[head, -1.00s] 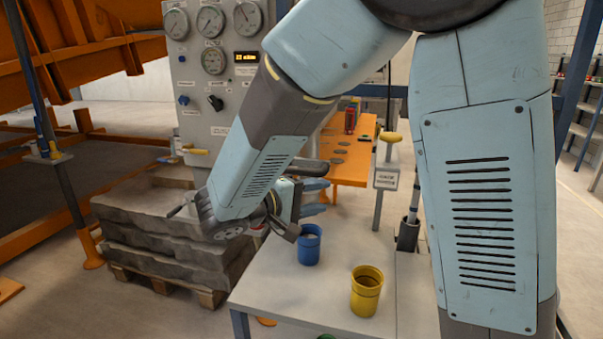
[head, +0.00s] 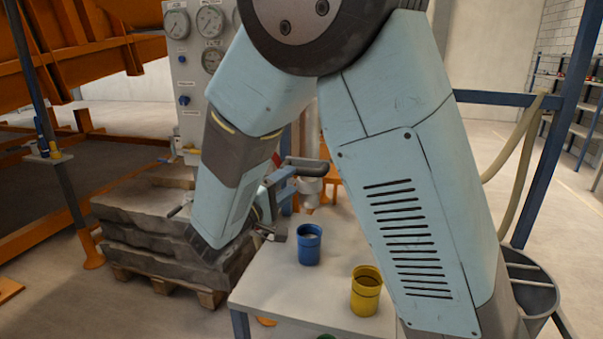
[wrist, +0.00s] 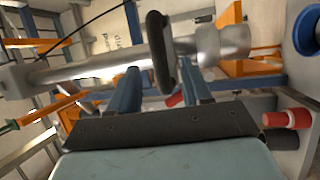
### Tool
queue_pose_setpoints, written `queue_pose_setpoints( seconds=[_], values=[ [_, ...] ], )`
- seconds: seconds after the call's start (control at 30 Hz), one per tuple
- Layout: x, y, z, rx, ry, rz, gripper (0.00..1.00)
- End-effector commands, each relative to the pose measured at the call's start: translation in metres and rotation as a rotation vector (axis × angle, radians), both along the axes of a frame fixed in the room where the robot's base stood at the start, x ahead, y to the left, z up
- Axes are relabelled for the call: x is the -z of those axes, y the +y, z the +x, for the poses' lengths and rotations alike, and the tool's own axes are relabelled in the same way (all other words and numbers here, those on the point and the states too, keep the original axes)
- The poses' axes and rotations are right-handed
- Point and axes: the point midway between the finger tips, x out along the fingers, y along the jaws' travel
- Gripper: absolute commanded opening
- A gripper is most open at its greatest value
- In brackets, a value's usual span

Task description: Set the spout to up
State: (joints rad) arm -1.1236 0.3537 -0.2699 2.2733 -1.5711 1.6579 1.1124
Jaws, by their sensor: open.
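A grey metal pipe, seemingly the spout, shows in the head view (head: 311,190) beside my forearm, above the white table. In the wrist view the pipe (wrist: 95,68) runs across the picture to a thicker collar. A dark curved handle (wrist: 158,45) stands out from it and also shows in the head view (head: 310,165). My gripper (wrist: 164,80) is open, with one blue-grey finger on each side of the handle. I cannot tell whether either finger touches it. In the head view my gripper (head: 283,190) is partly hidden by my arm. Which way the spout's mouth points is unclear.
A blue cup (head: 308,247) and a yellow cup (head: 366,291) stand on the white table (head: 290,290) below. A gauge panel (head: 190,95) stands behind, and stacked grey slabs (head: 140,225) lie at left. A grey bucket (head: 533,280) is at right.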

Motion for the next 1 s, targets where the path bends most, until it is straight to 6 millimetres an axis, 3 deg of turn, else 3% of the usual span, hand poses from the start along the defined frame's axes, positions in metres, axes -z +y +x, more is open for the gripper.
queue_pose_setpoints(
  seconds=[0.2, 0.4, 0.8, 1.0],
  values=[
    [-0.006, -0.025, 0.026, 0.003, 0.0, -0.001, 0.48],
    [-0.009, -0.037, 0.04, 0.001, 0.0, 0.0, 0.48],
    [-0.01, -0.042, 0.044, 0.002, 0.001, 0.0, 0.48],
    [-0.01, -0.042, 0.044, 0.002, 0.001, 0.0, 0.29]
  ],
)
